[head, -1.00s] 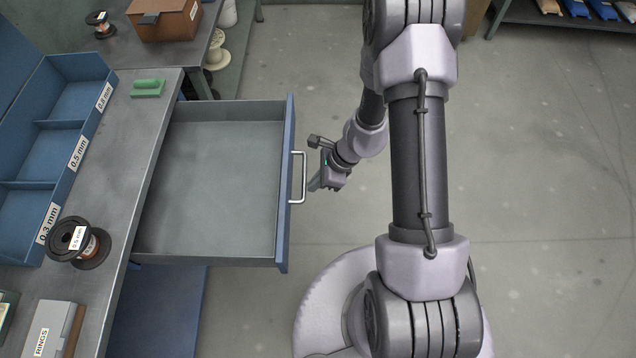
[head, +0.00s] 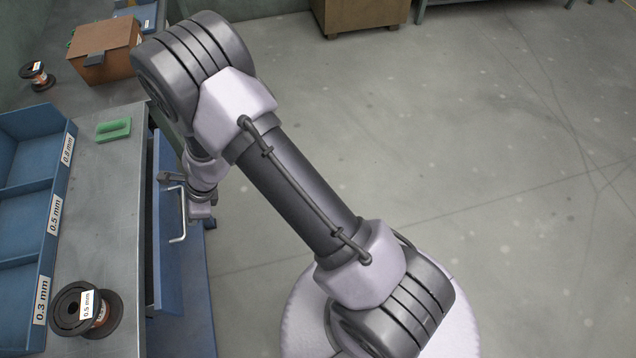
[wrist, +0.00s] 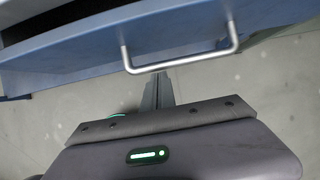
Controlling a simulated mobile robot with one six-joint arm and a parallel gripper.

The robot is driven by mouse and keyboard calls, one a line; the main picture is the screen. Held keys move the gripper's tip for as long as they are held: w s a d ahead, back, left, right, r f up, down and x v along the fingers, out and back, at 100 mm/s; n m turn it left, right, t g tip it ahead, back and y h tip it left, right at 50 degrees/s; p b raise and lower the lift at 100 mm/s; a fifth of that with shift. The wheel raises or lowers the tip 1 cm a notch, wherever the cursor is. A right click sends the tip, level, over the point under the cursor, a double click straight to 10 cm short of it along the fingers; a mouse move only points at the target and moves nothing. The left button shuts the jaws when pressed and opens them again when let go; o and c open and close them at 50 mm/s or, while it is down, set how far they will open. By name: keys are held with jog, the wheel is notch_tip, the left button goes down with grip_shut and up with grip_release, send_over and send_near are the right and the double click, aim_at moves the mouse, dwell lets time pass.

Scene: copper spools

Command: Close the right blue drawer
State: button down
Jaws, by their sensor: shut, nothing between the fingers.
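The blue drawer (head: 167,240) shows its front panel close to the workbench edge, with a narrow gap between them. In the wrist view, the drawer front (wrist: 95,48) crosses the top, with a dark opening behind it at upper left. Its pale metal handle (wrist: 185,60) also shows in the head view (head: 181,238). My gripper (wrist: 158,76) is shut and empty, its fingertips close to the handle bar. I cannot tell whether they touch it.
Open floor (head: 480,170) lies to the right.

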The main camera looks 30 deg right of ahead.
aim_at(168, 223)
jog(key=a, duration=0.1)
jog(key=w+a+p, duration=0.1)
jog(key=a, duration=0.3)
jog(key=shift+w+a+r+p, duration=0.1)
jog(key=shift+w+a+p, duration=0.05)
jog(key=shift+w+p, duration=0.2)
jog(key=shift+w+a, duration=0.2)
jog(key=shift+a, duration=0.15)
jog(key=shift+r, duration=0.1)
